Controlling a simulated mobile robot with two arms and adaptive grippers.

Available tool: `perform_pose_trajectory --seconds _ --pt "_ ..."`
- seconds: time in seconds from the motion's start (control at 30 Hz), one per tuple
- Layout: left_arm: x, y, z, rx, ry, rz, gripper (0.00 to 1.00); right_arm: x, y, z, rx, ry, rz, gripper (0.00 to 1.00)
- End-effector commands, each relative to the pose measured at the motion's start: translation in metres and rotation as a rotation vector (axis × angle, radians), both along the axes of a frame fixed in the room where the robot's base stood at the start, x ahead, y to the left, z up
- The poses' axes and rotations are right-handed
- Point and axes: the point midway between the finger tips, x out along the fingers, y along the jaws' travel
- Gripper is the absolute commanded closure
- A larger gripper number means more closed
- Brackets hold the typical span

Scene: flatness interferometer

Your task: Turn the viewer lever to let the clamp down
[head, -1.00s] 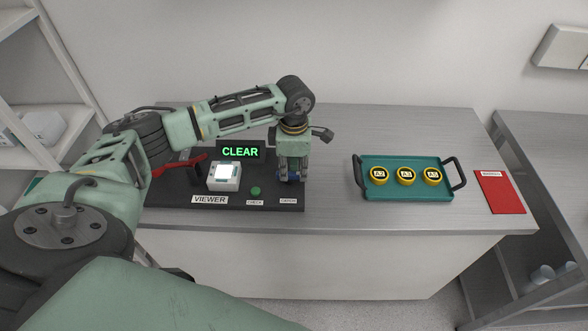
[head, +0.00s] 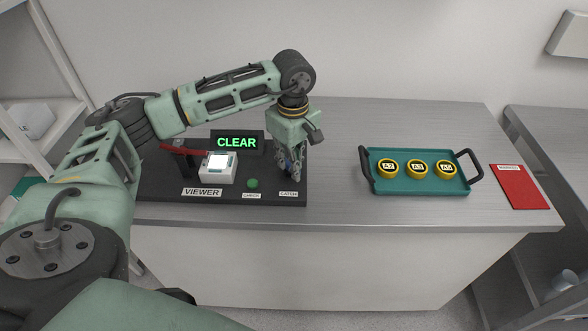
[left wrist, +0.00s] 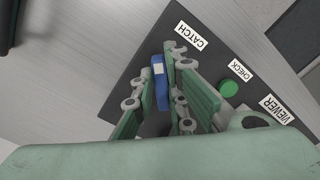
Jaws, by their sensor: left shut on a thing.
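The viewer (head: 218,164) is a small white block with a bright top, on the left of the dark base. Its red lever (head: 185,149) lies nearly level behind and left of it, partly hidden by my arm. My left gripper (head: 290,172) is away from that lever, at the base's right end, behind the CATCH label (head: 289,194). It is shut on a blue catch handle (left wrist: 161,88), which stands between its fingers in the left wrist view. My right gripper is out of view.
A display (head: 237,142) reads CLEAR. A green CHECK button (head: 252,184) sits between viewer and catch. A teal tray (head: 400,187) with yellow-rimmed round pieces stands to the right, with a red mat (head: 519,188) beyond it. The counter between base and tray is clear.

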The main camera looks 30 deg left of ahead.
Motion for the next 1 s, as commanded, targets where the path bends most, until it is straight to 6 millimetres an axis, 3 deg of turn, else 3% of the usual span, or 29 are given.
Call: perform_pose_trajectory --seconds 0.03,0.4,0.7,1.0 --pt "0.000 0.000 -0.004 0.000 -0.004 -0.042 1.00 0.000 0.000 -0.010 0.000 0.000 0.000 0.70" --pt "-0.004 0.003 -0.002 0.000 -0.004 -0.383 1.00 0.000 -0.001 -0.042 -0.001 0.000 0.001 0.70" --pt "-0.006 0.004 -0.001 -0.001 -0.004 -0.590 1.00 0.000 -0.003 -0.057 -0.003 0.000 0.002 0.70" --pt "-0.007 0.006 0.001 -0.001 -0.004 -0.692 1.00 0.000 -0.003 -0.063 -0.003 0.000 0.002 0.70"
